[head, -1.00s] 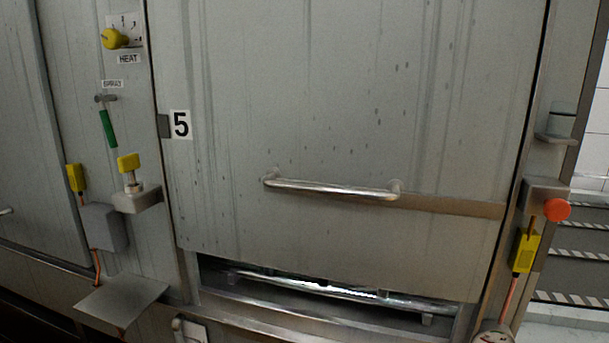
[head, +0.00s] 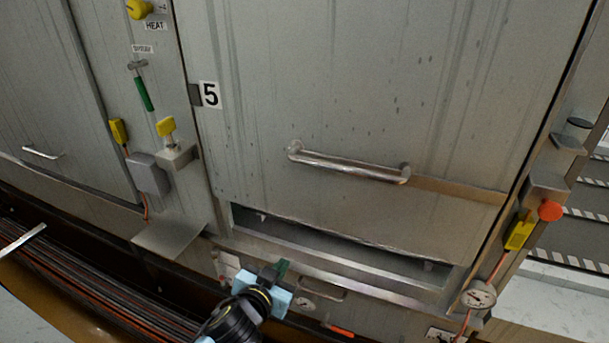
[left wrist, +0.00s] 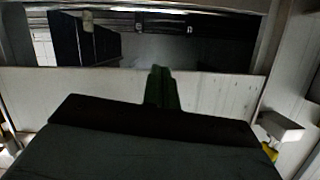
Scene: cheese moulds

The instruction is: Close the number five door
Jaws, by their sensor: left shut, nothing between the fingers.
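The number five door (head: 350,90) is a large grey metal panel with a black 5 on a white label (head: 210,94) at its left edge. A horizontal metal bar handle (head: 345,164) crosses its lower part. A dark gap (head: 330,234) lies between the door's bottom edge and the metal sill below it. My left gripper (head: 282,267) is below the gap at the bottom of the head view, shut and empty, well below the handle. In the left wrist view its green fingers (left wrist: 161,88) are together before a pale metal band. My right gripper is not in view.
Left of the door are a yellow heat knob (head: 140,9), a yellow-topped valve (head: 167,128) and a grey box (head: 150,174). A metal shelf plate (head: 170,240) juts out below. At right are a red button (head: 550,210) and a gauge (head: 479,294).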

